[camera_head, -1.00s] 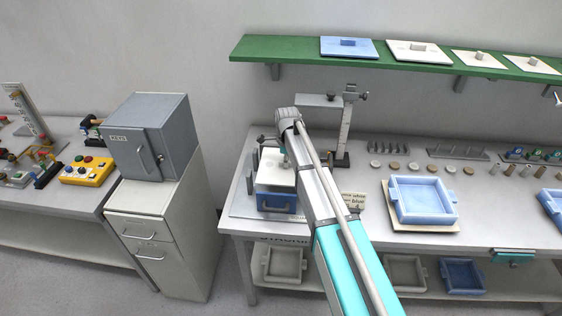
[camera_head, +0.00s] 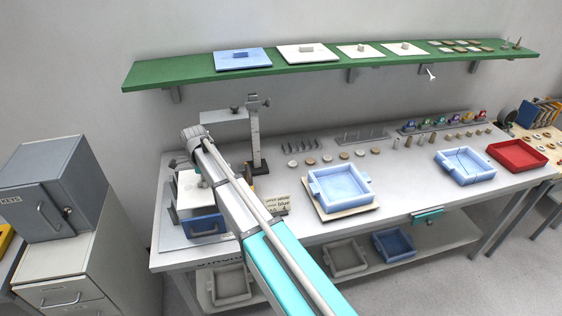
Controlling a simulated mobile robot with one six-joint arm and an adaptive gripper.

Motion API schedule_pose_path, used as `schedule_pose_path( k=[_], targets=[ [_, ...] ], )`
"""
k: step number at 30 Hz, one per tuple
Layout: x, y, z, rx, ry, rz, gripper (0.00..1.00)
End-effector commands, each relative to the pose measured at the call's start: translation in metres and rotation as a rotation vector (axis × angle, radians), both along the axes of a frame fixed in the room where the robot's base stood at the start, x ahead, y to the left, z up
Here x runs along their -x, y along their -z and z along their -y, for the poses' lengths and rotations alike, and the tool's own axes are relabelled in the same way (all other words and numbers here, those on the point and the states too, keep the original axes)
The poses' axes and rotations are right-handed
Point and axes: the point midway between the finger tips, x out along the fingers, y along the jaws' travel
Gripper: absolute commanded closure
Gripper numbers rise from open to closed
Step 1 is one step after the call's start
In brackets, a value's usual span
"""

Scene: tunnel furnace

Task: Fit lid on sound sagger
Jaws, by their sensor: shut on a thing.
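A light-blue square sagger (camera_head: 318,205) stands on a pale board on the bench, with no crack that I can see. A second light-blue sagger (camera_head: 487,176) to its right has a dark crack-like line inside. A blue lid (camera_head: 226,63), a large white lid (camera_head: 290,58) and two smaller white lids (camera_head: 350,53) lie on the green shelf. My gripper (camera_head: 201,181) is low over a white-topped unit (camera_head: 187,190) with a blue front at the bench's left end. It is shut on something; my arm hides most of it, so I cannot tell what.
The green shelf (camera_head: 170,78) overhangs the bench's back. A stand (camera_head: 255,140) rises behind my gripper. A sign (camera_head: 276,206) stands beside my arm. A red tray (camera_head: 517,168) sits at the right. Grey and blue saggers (camera_head: 395,243) lie on the lower shelf. A grey cabinet (camera_head: 45,195) is left.

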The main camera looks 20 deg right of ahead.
Motion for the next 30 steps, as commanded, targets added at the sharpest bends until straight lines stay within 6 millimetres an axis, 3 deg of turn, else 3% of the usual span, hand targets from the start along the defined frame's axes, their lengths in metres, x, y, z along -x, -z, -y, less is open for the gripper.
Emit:
schedule_pose_path(
  k=[16,30],
  targets=[
    [0.000,-0.066,0.000,0.000,0.000,0.000,1.00],
    [0.000,-0.075,0.000,0.000,0.000,0.000,1.00]
  ],
)
